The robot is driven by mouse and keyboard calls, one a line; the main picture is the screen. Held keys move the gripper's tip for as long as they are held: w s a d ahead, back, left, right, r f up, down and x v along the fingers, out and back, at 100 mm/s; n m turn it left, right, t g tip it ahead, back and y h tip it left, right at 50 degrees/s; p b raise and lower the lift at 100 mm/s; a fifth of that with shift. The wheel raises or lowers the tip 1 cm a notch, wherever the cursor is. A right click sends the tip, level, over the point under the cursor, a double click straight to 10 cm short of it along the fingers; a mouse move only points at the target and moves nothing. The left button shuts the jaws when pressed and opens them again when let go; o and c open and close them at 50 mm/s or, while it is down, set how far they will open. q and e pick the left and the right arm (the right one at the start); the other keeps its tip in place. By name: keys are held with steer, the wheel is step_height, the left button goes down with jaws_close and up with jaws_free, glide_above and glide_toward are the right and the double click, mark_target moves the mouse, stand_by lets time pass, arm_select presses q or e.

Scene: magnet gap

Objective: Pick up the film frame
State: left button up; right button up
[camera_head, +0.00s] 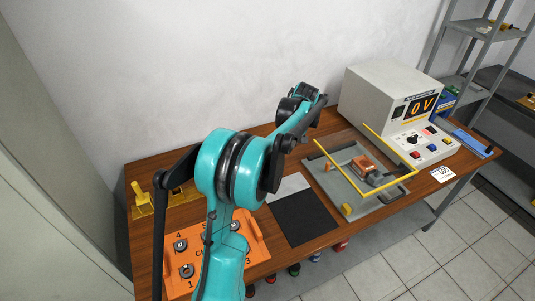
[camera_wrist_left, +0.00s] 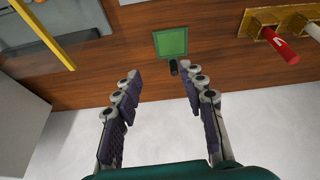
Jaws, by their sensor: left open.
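I take the film frame to be a flat green square with a short black tab; the film frame (camera_wrist_left: 171,42) lies on the brown table near the wall in the left wrist view. In the head view it does not show, and my teal arm covers part of the table. My left gripper (camera_wrist_left: 160,71) is open and empty in the wrist view. Its two fingers point toward the green square, with the black tab close to the right fingertip. The square lies beyond the fingertips, not between them. My right gripper is not in view.
A yellow guard frame (camera_head: 378,136) stands over a grey base plate (camera_head: 341,155). A grey meter box (camera_head: 380,95) reads 0 V. A black mat (camera_head: 303,218) lies at the front. An orange tray (camera_head: 257,240) and a yellow rack (camera_wrist_left: 262,31) holding a red-ended bar (camera_wrist_left: 281,45) are nearby.

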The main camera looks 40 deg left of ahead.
arm_select(q)
steer(key=w+a+f+n, duration=0.1)
steer(key=a+f, duration=0.2)
steer(key=a, duration=0.1)
steer(key=w+a+f+n+g, duration=0.1)
steer(key=a+f+n, duration=0.1)
steer(key=a+f, duration=0.1)
steer(key=w+a+f+n+g, duration=0.1)
steer(key=a+f, duration=0.3)
steer(key=shift+w+a+f+n+y+p, duration=0.3)
steer(key=shift+a+f, duration=0.05)
steer(key=shift+f, duration=0.05)
steer(key=x, duration=0.1)
steer(key=b+x, duration=0.1)
steer(key=x, duration=0.1)
steer(key=w+b+x, duration=0.1)
steer(key=x, duration=0.1)
steer(key=shift+a+f, duration=0.1)
steer(key=shift+a, duration=0.15)
steer(key=shift+s, duration=0.1)
steer(key=shift+c, duration=1)
jaws_close()
